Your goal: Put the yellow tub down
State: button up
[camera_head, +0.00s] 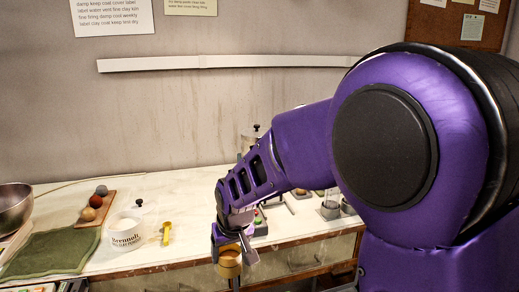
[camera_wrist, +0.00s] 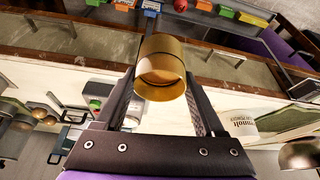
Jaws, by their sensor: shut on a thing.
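The yellow tub (camera_head: 229,265) is a small, round, golden-yellow cup shape. My gripper (camera_head: 230,248) is shut on it, one finger on each side. In the head view the tub hangs low, at the bench's front edge, and I see nothing under it. In the wrist view the tub (camera_wrist: 160,70) sits between the two fingertips of my gripper (camera_wrist: 160,82), with the drawer fronts behind it. The pale worktop (camera_head: 185,205) lies beyond and to the left of it.
On the worktop are a white lettered tub (camera_head: 125,231), a yellow scoop (camera_head: 166,233), a green cloth (camera_head: 52,252), a wooden board (camera_head: 95,208) with several balls, and a metal bowl (camera_head: 14,207). Glass and metal items (camera_head: 330,205) stand right of my wrist. Bare worktop lies between scoop and gripper.

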jog(key=s+d+f+m, duration=0.1)
jog(key=d+f, duration=0.2)
jog(key=d, duration=0.4)
jog(key=s+d+f+m+h+p, duration=0.1)
jog(key=d+f+m, duration=0.1)
jog(key=d+f, duration=0.2)
jog(key=s+d+f+m+p, duration=0.1)
jog(key=d+f, duration=0.3)
jog(key=d, duration=0.6)
jog(key=shift+m+t+h, duration=0.3)
jog(key=shift+h, duration=0.1)
